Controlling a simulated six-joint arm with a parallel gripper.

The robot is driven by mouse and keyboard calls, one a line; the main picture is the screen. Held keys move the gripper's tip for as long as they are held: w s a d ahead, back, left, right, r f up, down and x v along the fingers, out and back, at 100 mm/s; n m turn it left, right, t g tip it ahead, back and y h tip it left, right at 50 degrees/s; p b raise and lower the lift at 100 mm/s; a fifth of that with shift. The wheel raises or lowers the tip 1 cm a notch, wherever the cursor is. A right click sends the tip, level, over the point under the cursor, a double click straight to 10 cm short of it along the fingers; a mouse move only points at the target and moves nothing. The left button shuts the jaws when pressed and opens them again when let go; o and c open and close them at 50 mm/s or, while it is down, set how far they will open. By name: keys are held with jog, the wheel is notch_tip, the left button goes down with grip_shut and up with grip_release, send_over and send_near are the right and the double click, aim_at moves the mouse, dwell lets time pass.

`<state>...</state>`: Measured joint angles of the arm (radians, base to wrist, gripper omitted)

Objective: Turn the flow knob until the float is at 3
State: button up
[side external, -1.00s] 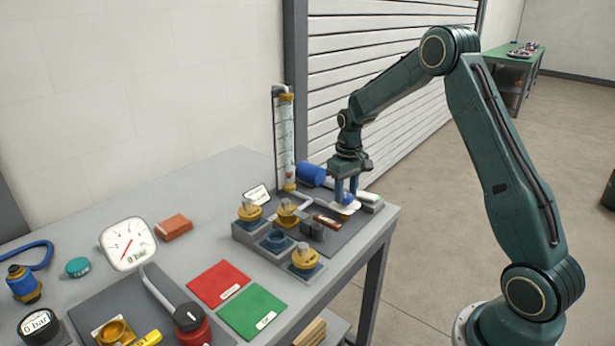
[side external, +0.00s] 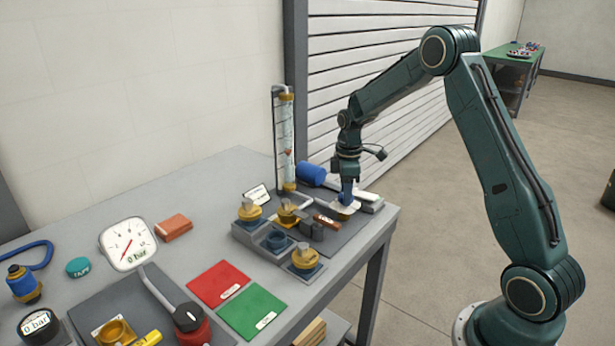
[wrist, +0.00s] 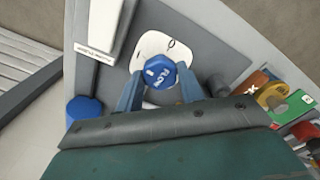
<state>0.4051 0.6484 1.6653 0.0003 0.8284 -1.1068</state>
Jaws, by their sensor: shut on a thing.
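The blue flow knob (wrist: 160,71) sits on a white dial plate (wrist: 164,46) in the wrist view. My gripper (wrist: 162,76) is shut on the knob, one finger on each side. In the side view my gripper (side external: 347,194) points straight down at the dial plate (side external: 342,210), and its fingers mostly hide the knob. The clear upright flow tube (side external: 285,125) stands at the back of the bench. Its small red float (side external: 288,153) is around mid-height in the tube. The scale marks are too small to read.
A blue cylinder (side external: 311,174) lies behind the knob. A grey block with yellow-topped valves (side external: 304,258) stands to its left. A pressure gauge (side external: 127,244), red mat (side external: 218,284) and green mat (side external: 253,311) lie farther left.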

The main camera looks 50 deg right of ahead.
jog(key=shift+n, duration=1.3)
jog(key=o, duration=1)
jog(key=shift+r, duration=0.15)
notch_tip(320, 180, up, 14)
jog(key=shift+f, duration=0.2)
